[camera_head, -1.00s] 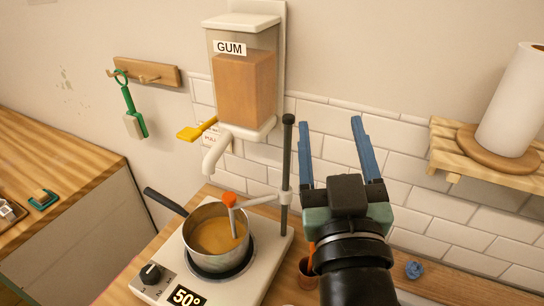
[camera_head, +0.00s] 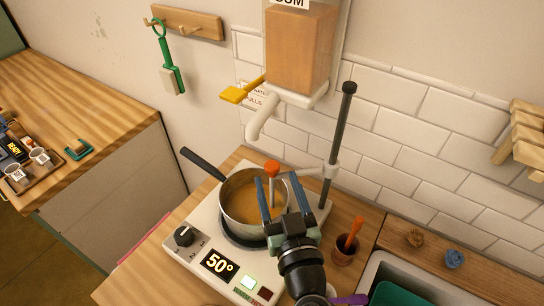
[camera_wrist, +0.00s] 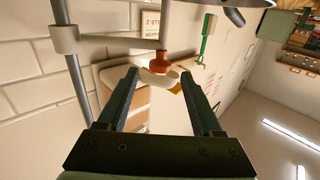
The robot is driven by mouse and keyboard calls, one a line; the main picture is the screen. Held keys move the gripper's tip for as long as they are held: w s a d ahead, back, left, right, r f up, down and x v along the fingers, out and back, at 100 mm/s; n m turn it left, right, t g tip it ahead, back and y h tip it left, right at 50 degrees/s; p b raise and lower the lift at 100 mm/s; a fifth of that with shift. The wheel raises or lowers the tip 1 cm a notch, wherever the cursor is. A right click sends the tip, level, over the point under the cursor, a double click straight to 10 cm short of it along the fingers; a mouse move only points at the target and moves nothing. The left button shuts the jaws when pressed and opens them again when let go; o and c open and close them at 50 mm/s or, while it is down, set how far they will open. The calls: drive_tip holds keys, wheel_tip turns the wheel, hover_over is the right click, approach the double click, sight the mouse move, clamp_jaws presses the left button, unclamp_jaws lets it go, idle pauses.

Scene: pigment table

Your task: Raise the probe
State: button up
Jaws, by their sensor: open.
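The probe (camera_head: 272,182) is a pale rod with an orange knob (camera_head: 271,168) on top. It hangs from a side arm clamped to the dark upright post (camera_head: 340,130), its lower end down in the pot (camera_head: 227,205) of amber liquid. My gripper (camera_head: 279,180) is open and empty, in front of the pot with its fingers pointing at the probe. In the wrist view, which looks upside down, the orange knob (camera_wrist: 162,62) appears between and just beyond the open fingertips (camera_wrist: 160,75). I cannot tell the remaining gap. My fingers hide part of the pot.
The hotplate (camera_head: 205,238) shows 50°. A gum dispenser (camera_head: 297,50) with a yellow lever (camera_head: 240,91) hangs above and behind the pot. A small cup (camera_head: 344,255) with an orange-handled tool and a sink (camera_head: 372,275) lie to the right.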

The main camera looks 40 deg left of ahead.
sight(274, 172)
drive_tip(key=shift+p+x, duration=0.65)
drive_tip(key=shift+x, duration=1.95)
drive_tip(key=shift+c, duration=0.3)
clamp_jaws()
